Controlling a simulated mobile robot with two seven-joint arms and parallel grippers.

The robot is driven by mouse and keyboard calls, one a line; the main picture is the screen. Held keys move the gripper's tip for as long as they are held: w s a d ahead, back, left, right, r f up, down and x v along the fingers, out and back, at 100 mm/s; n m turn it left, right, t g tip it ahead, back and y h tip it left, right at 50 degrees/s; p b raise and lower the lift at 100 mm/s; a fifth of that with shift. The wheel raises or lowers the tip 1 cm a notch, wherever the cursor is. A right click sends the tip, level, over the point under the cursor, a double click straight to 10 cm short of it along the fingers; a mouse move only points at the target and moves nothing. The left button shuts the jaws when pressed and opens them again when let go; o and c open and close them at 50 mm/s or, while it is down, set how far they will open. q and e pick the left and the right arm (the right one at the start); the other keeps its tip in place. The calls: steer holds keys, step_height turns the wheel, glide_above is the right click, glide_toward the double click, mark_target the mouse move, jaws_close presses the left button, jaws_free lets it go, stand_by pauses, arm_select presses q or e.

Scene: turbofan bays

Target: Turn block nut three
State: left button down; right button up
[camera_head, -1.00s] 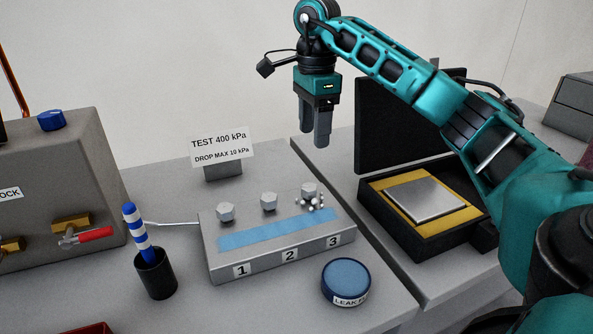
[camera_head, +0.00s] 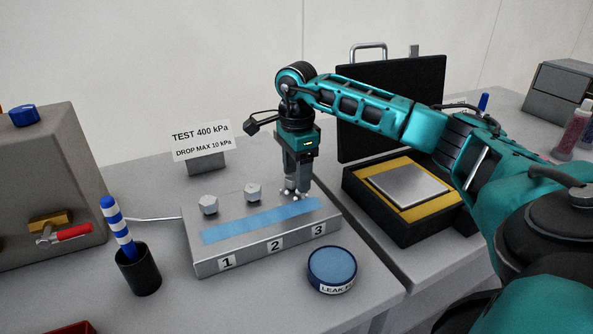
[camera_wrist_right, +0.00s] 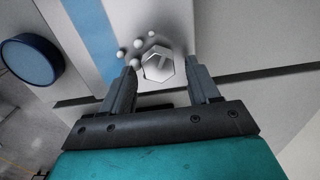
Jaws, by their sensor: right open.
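Several small white bubbles (camera_wrist_right: 137,43) cluster beside that nut. My left gripper is not in view.
A round blue-topped leak tin (camera_head: 332,268) stands in front of the block. A black cup (camera_head: 139,270) with a striped stick is at left. A sign (camera_head: 203,142) stands behind the block. An open black case (camera_head: 400,205) sits at right.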

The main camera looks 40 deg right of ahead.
steer(key=shift+c, duration=0.2)
steer(key=shift+c, duration=0.8)
steer(key=c, duration=0.8)
steer(key=shift+c, duration=0.2)
steer(key=shift+r+m, duration=0.1)
steer(key=shift+m, duration=0.2)
steer(key=m+p, duration=0.2)
steer(key=m, duration=0.2)
steer(key=shift+s+a+m, duration=0.1)
steer(key=shift+s+m, duration=0.05)
steer(key=shift+m, duration=0.15)
steer(key=m+p, duration=0.2)
steer(key=m, duration=0.2)
steer(key=shift+s+a, duration=0.1)
steer(key=shift+a, duration=0.05)
steer(key=shift+m+p, duration=0.3)
steer(key=shift+m, duration=1)
